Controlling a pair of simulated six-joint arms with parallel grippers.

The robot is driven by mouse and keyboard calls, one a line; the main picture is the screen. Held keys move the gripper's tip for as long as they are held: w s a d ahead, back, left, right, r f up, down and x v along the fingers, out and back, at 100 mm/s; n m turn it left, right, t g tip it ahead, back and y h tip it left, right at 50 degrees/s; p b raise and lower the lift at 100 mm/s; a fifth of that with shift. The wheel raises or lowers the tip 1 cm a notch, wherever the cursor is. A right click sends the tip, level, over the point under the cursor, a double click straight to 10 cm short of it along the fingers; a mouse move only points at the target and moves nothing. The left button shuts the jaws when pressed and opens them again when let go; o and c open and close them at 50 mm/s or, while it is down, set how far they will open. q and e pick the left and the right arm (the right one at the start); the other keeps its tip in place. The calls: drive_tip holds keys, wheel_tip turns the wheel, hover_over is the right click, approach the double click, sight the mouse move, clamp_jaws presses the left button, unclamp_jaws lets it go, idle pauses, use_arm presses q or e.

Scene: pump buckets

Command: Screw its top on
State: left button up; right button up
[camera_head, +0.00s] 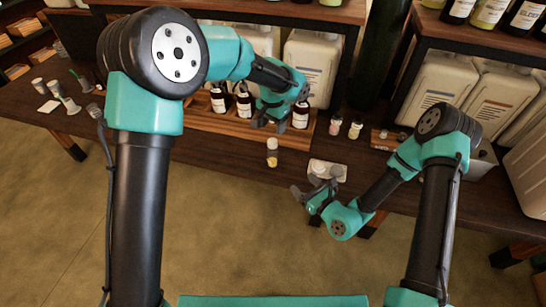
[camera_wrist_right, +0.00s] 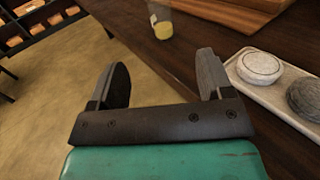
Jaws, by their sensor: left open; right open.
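A small clear bottle (camera_head: 272,153) with yellow contents stands near the table's front edge; its lower part shows in the right wrist view (camera_wrist_right: 162,27). Whether it has a top is too small to tell. A pale tray (camera_wrist_right: 290,115) to its right holds a white round piece (camera_wrist_right: 259,67) and a dark grey round piece (camera_wrist_right: 305,97); I cannot tell whether either is a top. My left gripper (camera_head: 272,122) is open above the wooden rack, behind the bottle. My right gripper (camera_head: 313,190) is open and empty, in front of the tray; its spread fingers (camera_wrist_right: 165,82) show in the wrist view.
A wooden rack (camera_head: 200,121) holds several brown labelled bottles (camera_head: 243,104). Two small jars (camera_head: 355,129) stand to its right. Large white canisters (camera_head: 312,62) fill the shelves behind. White cups (camera_head: 68,103) stand at the far left. The table (camera_head: 205,150) is clear left of the small bottle.

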sight(276, 158)
drive_tip(key=shift+w+a, duration=0.1)
drive_tip(key=x, duration=1.7)
drive_tip(key=shift+a, duration=0.1)
drive_tip(key=shift+c, duration=0.4)
clamp_jaws()
use_arm(q)
drive_tip(key=n, duration=0.9)
drive_tip(key=shift+f, duration=0.15)
idle(0.4)
drive_tip(key=shift+f, duration=3.9)
drive_tip(key=shift+c, duration=0.3)
